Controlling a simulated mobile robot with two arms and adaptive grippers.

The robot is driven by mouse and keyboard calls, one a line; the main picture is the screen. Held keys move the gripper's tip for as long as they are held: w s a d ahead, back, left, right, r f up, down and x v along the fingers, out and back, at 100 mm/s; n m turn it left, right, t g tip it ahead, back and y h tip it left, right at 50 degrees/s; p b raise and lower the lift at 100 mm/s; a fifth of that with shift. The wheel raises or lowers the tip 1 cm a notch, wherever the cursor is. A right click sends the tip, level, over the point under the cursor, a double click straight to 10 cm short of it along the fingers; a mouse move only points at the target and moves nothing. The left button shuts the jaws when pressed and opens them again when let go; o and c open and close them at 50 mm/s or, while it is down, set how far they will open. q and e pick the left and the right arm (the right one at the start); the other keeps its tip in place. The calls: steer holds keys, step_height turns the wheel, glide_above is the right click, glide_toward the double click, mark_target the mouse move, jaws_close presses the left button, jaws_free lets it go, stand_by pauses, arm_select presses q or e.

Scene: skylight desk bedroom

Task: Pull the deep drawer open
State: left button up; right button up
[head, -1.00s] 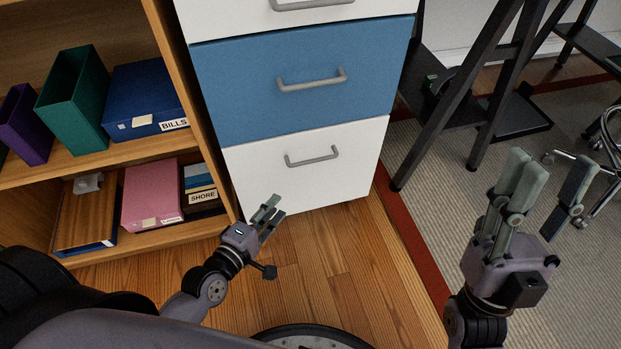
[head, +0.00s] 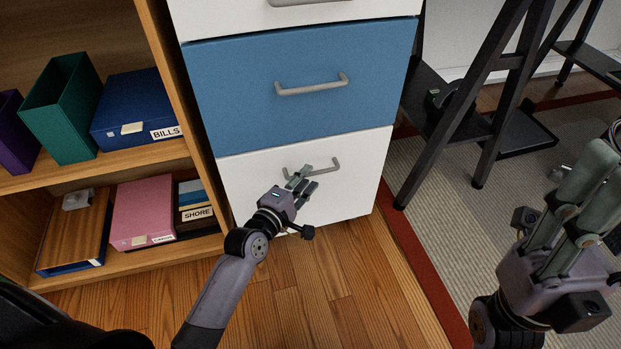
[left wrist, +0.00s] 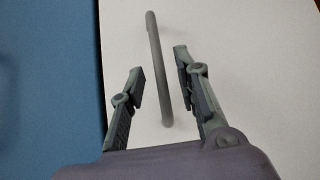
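The bottom drawer (head: 345,198) has a tall white front with a grey bar handle (head: 325,166) and is shut flush in the cabinet. A blue drawer front (head: 300,90) sits above it, also shut. My left gripper (head: 306,178) is at the bottom drawer's handle and hides part of it. In the left wrist view the fingers are spread, with the handle (left wrist: 158,75) between them and gaps on both sides. The white front (left wrist: 260,70) lies behind. My right gripper (head: 600,175) is raised at the right edge, empty, fingers apart and partly cut off.
A wooden bookcase (head: 165,75) with box files and bins stands left of the cabinet. A dark trestle leg (head: 455,110) stands to its right. The wooden floor (head: 350,270) before the drawers is clear.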

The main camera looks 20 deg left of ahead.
arm_select(q)
steer(key=shift+b+x, duration=0.35)
steer(key=shift+x, duration=1.1)
steer(key=shift+c, duration=0.2)
jaws_close()
